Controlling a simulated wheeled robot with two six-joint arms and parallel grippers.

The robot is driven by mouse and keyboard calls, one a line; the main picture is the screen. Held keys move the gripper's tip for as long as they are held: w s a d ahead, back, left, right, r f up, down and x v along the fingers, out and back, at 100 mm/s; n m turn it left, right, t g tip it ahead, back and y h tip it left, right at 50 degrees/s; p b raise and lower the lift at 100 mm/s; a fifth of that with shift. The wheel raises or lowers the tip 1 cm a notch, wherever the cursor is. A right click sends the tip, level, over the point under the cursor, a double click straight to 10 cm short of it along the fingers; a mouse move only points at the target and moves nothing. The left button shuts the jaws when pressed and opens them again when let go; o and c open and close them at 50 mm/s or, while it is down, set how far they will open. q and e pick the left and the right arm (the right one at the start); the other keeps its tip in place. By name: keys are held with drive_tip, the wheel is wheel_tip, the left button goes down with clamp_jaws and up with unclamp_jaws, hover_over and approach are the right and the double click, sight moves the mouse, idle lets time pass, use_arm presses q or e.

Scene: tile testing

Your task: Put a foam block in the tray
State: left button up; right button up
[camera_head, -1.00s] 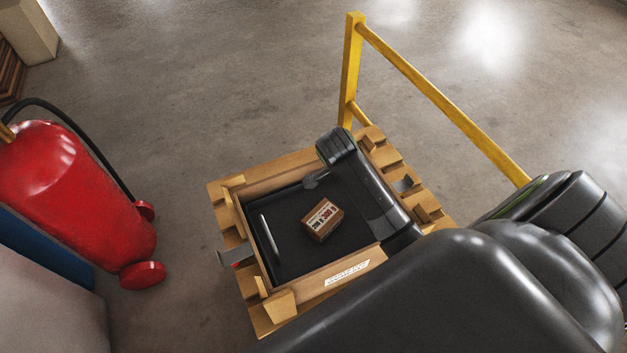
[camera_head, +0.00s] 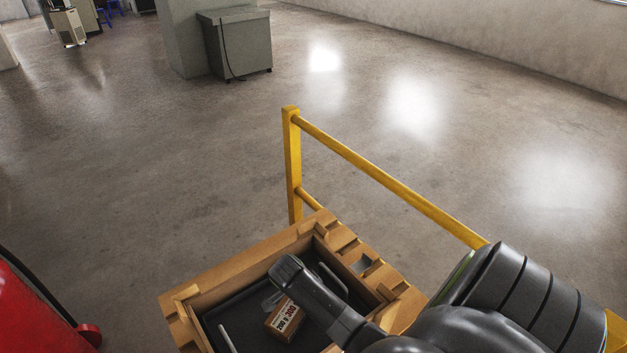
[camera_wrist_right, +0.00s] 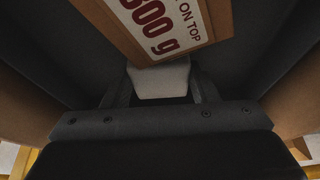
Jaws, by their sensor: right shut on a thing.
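My right gripper (camera_wrist_right: 162,98) is shut on a small pale foam block (camera_wrist_right: 160,78), seen between its fingers in the right wrist view. In the head view my right arm reaches over the black tray (camera_head: 237,315), and the wrist hides most of the gripper. The tray lies inside a wooden crate and has pale bar handles. A brown box with a white label (camera_head: 284,318) sits in the tray, close to the gripper; the label also shows in the right wrist view (camera_wrist_right: 165,25). Whether the block touches the tray floor cannot be told. My left gripper is not in view.
The wooden crate (camera_head: 227,271) walls the tray on all sides. A yellow railing (camera_head: 390,186) stands behind and to the right. A red cylinder (camera_head: 35,315) is at the lower left. A grey cabinet (camera_head: 236,45) stands far back. Open floor lies between.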

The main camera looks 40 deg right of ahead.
drive_tip(key=shift+f, duration=0.35)
drive_tip(key=o, duration=0.9)
drive_tip(key=shift+f, duration=0.1)
drive_tip(key=v, duration=1.2)
drive_tip(key=shift+b, duration=0.4)
